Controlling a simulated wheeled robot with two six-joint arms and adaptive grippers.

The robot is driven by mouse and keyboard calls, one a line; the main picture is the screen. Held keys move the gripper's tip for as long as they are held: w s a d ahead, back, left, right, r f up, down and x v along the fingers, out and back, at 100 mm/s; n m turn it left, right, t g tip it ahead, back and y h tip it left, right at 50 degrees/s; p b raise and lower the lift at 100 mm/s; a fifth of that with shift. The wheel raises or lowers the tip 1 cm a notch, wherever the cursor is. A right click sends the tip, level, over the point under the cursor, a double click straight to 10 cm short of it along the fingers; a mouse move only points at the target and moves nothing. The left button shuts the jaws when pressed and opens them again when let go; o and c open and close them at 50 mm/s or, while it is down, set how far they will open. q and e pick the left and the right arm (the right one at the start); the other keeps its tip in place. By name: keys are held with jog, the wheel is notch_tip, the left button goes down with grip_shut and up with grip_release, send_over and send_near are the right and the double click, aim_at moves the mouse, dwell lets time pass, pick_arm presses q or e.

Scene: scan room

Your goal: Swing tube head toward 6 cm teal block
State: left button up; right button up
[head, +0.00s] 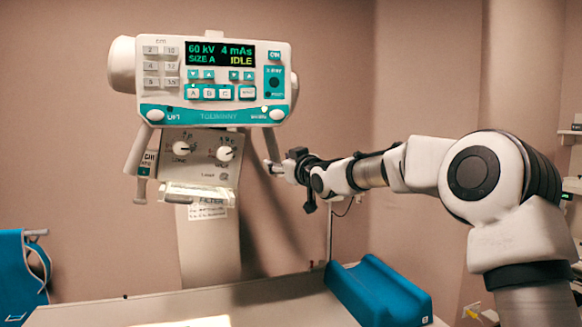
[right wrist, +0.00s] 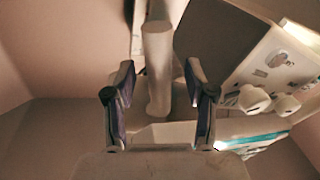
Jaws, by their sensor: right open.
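The tube head (head: 215,85) hangs over the table, its panel facing me and reading 60 kV, 4 mAs, SIZE A, IDLE. A collimator box with two knobs (head: 200,155) sits below it. A grey handle bar (head: 270,146) hangs from its right side; another (head: 137,152) is on its left. My right gripper (head: 277,168) is at the right handle. In the right wrist view the gripper (right wrist: 160,85) is open, with a pale bar (right wrist: 157,62) between its fingers and no clear contact. A teal block (head: 380,293) lies at the table's right; its size mark is unreadable.
A blue apron (head: 20,275) hangs at the far left. The support column (head: 208,250) stands behind the table. Shelves (head: 570,132) are at the right edge.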

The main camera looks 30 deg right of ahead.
jog(key=s, duration=0.8)
jog(key=shift+a+f, duration=0.2)
jog(key=shift+f, duration=0.1)
jog(key=shift+s, duration=0.2)
